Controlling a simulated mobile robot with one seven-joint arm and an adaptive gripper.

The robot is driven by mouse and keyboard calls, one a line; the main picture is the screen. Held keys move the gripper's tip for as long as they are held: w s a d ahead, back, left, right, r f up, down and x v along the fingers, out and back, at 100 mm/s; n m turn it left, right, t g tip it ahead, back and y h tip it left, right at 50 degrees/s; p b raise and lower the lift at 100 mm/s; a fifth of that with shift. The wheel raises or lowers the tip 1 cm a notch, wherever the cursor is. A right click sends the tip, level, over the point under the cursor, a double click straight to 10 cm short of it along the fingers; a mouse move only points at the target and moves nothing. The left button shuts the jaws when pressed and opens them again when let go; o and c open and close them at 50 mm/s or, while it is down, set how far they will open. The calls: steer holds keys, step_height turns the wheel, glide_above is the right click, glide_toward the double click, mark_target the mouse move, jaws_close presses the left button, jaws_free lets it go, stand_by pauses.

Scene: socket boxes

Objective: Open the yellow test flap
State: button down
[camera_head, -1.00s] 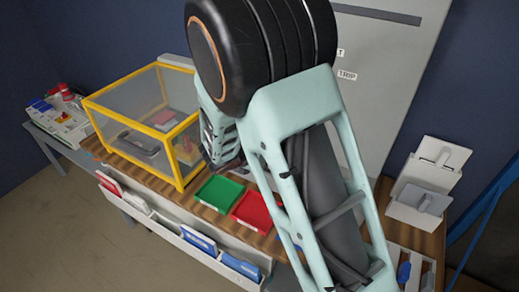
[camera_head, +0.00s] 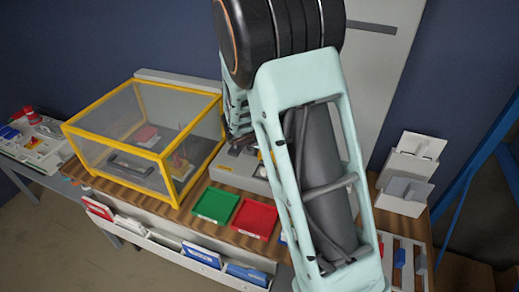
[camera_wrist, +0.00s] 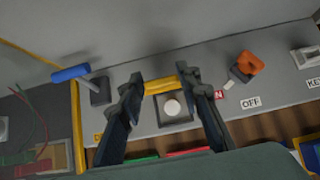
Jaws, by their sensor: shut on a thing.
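The yellow test flap (camera_wrist: 160,85) shows in the wrist view as a short yellow bar between my fingertips, on a grey control panel (camera_wrist: 222,66). My gripper (camera_wrist: 163,80) is shut on it, one dark finger on each side. A round pale button (camera_wrist: 172,107) in a dark square frame is uncovered just below the flap. In the head view the grey panel (camera_head: 237,170) is partly visible, and my arm hides the flap and most of my gripper.
A blue-handled lever (camera_wrist: 72,73) stands left of my fingers, and an orange knob (camera_wrist: 250,64) is at right near an OFF label (camera_wrist: 250,103). A yellow-framed clear case (camera_head: 135,120) is left of my arm. Green (camera_head: 215,203) and red (camera_head: 254,219) trays lie in front.

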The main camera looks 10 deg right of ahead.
steer(key=w+d, duration=0.1)
steer(key=w, duration=0.1)
steer(key=w+d+r, duration=0.1)
steer(key=w, duration=0.1)
steer(key=shift+d, duration=0.5)
steer(key=c, duration=1.7)
jaws_free()
steer(key=shift+f, duration=0.1)
steer(key=o, duration=0.3)
steer(key=shift+f, duration=0.15)
steer(key=shift+s, duration=0.1)
steer(key=v, duration=1.2)
steer(key=shift+a, duration=0.2)
